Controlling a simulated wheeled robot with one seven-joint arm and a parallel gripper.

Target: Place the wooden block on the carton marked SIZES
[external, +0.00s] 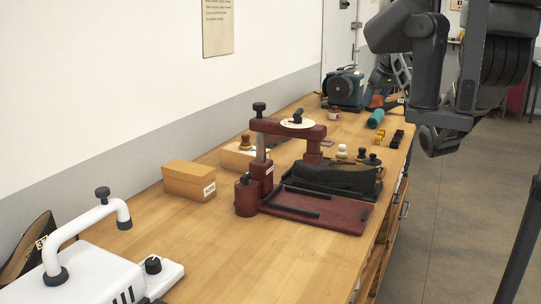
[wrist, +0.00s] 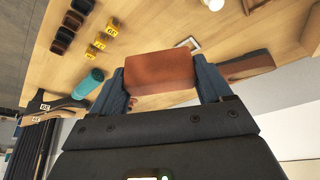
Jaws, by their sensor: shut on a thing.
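The wooden block (wrist: 158,72), reddish brown, sits between the two fingers of my gripper (wrist: 164,82) in the wrist view. The fingers are shut on its two ends. In the external view, a small reddish-brown shape by the teal cylinder at the far end of the bench looks like the block, partly hidden by my arm. A tan carton (external: 188,181) with a small white label stands left of the red press; the label is too small to read surely. A second, paler carton (external: 236,157) stands behind it, partly hidden.
The red press (external: 315,213) stands mid-bench, with a dark rounded object on it. A white machine (external: 92,272) is at the near left, a teal-and-black machine (external: 343,88) at the far end. The teal cylinder (external: 376,118) and several small tagged pieces lie near the right edge.

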